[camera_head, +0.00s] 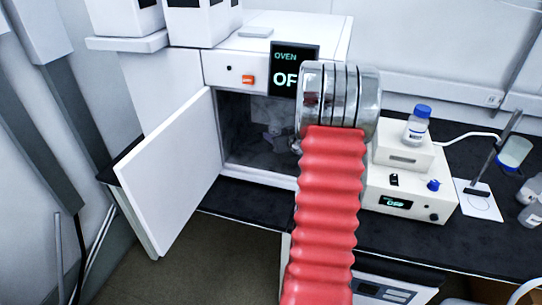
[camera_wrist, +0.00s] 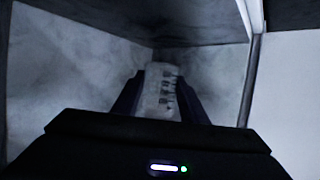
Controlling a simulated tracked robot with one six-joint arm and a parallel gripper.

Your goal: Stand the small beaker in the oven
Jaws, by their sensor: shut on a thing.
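The oven (camera_head: 222,68) stands on the dark bench with its white door (camera_head: 176,178) swung wide open to the left. Its display reads OVEN and OF, the rest covered by my arm. In the wrist view the small beaker (camera_wrist: 160,92), pale with dark markings, is upright between the two dark fingers of my gripper (camera_wrist: 158,95), which is shut on it. Grey marbled oven walls (camera_wrist: 70,75) surround it. In the head view my gripper (camera_head: 277,138) is dim inside the oven opening, partly hidden by my red arm. I cannot tell whether the beaker's base touches the oven floor.
A white instrument with an OFF display (camera_head: 400,190) stands right of the oven, with a blue-capped bottle (camera_head: 417,125) on top. White units (camera_head: 200,22) sit on and beside the oven top.

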